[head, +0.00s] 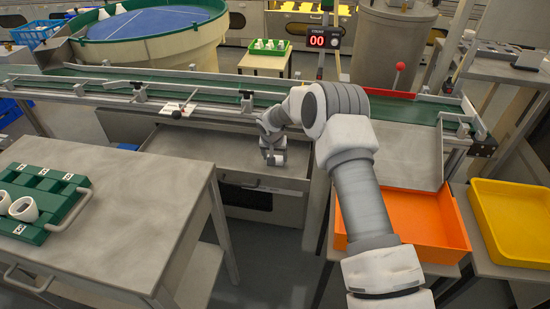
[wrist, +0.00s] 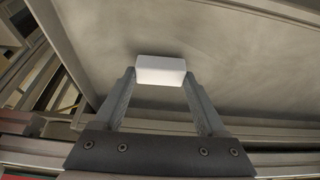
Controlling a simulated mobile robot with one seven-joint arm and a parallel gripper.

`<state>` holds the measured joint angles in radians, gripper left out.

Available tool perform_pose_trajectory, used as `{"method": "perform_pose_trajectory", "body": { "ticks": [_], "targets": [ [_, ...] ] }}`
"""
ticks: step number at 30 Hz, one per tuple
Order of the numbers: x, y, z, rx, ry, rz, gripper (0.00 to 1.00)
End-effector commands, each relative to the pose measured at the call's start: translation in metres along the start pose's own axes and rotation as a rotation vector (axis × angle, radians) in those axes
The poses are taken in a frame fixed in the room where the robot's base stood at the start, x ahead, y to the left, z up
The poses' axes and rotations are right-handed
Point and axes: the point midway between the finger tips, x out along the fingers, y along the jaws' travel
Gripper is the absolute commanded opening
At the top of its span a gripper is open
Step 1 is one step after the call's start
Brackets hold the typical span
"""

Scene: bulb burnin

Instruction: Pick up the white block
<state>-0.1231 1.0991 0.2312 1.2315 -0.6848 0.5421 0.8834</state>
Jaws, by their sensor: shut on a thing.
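The white block (wrist: 161,71) is between the two fingertips of my gripper (wrist: 160,84) in the wrist view. The fingers touch it on both sides, and the gripper is shut on it. In the head view my gripper (head: 273,158) is over the grey metal surface (head: 215,150) in front of the conveyor. The block shows there as a small white patch (head: 278,161) at the fingertips. I cannot tell whether the block touches the surface or is just above it.
The green conveyor (head: 230,91) runs behind the surface. An orange tray (head: 425,225) and a yellow tray (head: 515,220) stand at the right. A grey table (head: 130,210) at the left carries a green rack (head: 40,195) with white cups. The surface around the gripper looks clear.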

Motion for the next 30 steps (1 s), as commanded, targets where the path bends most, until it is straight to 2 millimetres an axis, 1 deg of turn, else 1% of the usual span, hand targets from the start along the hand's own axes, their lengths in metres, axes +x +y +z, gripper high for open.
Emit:
{"method": "perform_pose_trajectory", "body": {
  "ticks": [5,8,11,21,24,30],
  "targets": [
    [-0.022,-0.001,-0.01,-0.001,0.003,-0.001,0.2],
    [-0.039,-0.001,-0.017,-0.001,0.004,-0.002,0.2],
    [-0.048,0.017,-0.014,0.001,0.001,0.002,0.2],
    [-0.087,0.072,-0.009,0.002,0.001,0.002,0.2],
    [-0.097,0.086,-0.007,0.003,0.001,0.001,0.2],
    [-0.109,0.104,-0.005,0.0,0.001,0.0,0.2]
  ]
}}
